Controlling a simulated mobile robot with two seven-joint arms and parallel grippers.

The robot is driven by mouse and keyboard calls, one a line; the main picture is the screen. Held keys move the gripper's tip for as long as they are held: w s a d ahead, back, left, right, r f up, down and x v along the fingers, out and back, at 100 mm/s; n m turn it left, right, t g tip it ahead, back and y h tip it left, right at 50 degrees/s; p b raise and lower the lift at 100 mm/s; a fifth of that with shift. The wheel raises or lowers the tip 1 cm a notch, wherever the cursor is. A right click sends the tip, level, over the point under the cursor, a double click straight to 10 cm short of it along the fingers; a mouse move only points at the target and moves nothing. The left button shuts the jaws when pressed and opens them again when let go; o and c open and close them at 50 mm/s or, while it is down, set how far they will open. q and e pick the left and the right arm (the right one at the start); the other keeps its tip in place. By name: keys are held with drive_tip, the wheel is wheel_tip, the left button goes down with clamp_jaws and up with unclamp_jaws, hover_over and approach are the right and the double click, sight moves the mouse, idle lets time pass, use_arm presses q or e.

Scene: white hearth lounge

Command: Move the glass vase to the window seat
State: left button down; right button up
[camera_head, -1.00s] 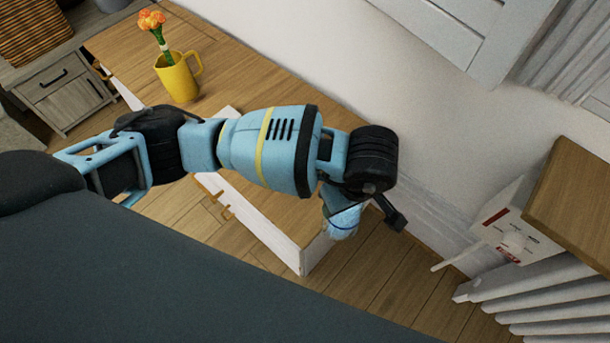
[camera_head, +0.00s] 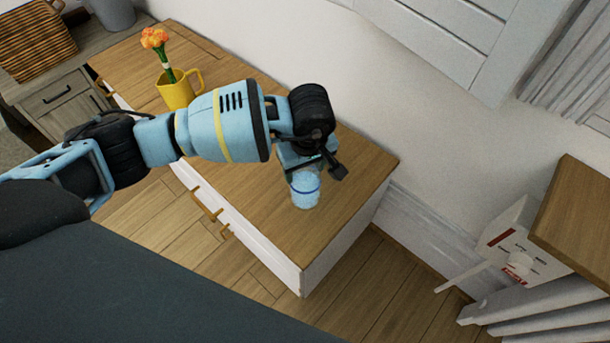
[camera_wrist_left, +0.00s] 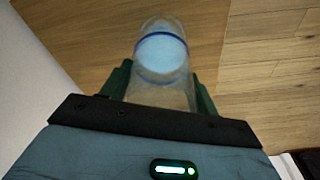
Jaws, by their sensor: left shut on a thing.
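The glass vase (camera_head: 305,188) is clear and pale blue with a dark blue band. My left gripper (camera_head: 303,165) is shut on it. In the head view the vase hangs below the gripper, over the right part of a wooden-topped white cabinet (camera_head: 255,220); whether it touches the top cannot be told. In the left wrist view the vase (camera_wrist_left: 160,62) sits between the two dark green fingers of the left gripper (camera_wrist_left: 160,88). My right gripper is out of view. I cannot tell which surface is the window seat.
A yellow mug (camera_head: 175,90) with orange flowers (camera_head: 154,38) stands on the cabinet's far left. A grey drawer unit (camera_head: 58,95) with a wicker basket (camera_head: 35,38) is beyond. A radiator with a white valve box (camera_head: 520,240) and wooden shelf (camera_head: 585,210) is at right.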

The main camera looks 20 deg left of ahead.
use_arm(q)
wheel_tip(320, 180, down, 3)
drive_tip(key=shift+b, duration=0.3)
drive_tip(key=shift+f, duration=0.35)
drive_tip(key=shift+c, duration=2)
unclamp_jaws()
wheel_tip(320, 180, up, 12)
drive_tip(key=s+d+p, duration=0.1)
drive_tip(key=p, duration=0.1)
